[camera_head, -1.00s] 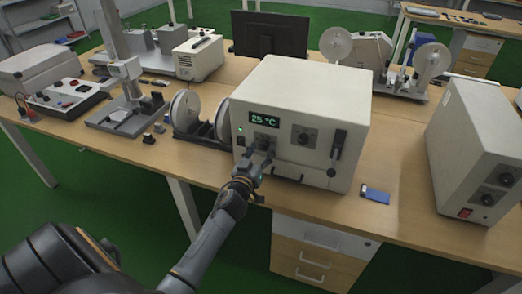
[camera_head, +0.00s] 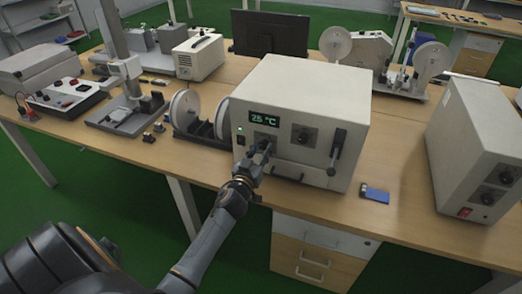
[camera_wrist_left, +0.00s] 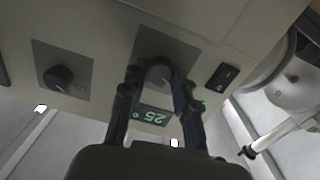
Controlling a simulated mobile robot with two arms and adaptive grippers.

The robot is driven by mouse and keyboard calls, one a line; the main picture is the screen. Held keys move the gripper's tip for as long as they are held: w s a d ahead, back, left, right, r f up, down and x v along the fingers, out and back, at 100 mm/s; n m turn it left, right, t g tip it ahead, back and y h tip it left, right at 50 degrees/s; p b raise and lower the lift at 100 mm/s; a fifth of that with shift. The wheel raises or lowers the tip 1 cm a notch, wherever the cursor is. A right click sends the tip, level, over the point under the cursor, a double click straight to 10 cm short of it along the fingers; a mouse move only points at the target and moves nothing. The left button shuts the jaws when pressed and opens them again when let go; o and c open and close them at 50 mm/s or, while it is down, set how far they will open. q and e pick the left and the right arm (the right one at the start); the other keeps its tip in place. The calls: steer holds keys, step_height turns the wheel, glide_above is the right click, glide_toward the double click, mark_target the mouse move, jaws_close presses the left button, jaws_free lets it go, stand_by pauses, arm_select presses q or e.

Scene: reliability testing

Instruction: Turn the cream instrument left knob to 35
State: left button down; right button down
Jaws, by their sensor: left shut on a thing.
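The cream instrument (camera_head: 300,90) is a box standing on the bench, its front facing me. Its green display (camera_head: 265,120) reads 25 °C; it shows upside down in the left wrist view (camera_wrist_left: 153,116). The left knob (camera_wrist_left: 159,75) sits on a grey plate near the display. My left gripper (camera_head: 265,148) is at this knob, its two fingers on either side and shut on it. In the head view the fingers partly cover the knob. The right knob (camera_head: 304,138) is untouched; it also shows in the wrist view (camera_wrist_left: 60,77). My right gripper is not in view.
A dark lever handle (camera_head: 337,150) stands out at the right of the front panel. A black rocker switch (camera_wrist_left: 222,76) is close beside the gripper. Reels (camera_head: 185,108) stand left of the instrument.

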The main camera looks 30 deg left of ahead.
arm_select(q)
steer(key=m, duration=0.4)
steer(key=shift+m, duration=1.7)
steer(key=c, duration=1)
jaws_free()
steer(key=v, duration=1.2)
steer(key=shift+s, duration=0.1)
steer(key=shift+f, duration=0.1)
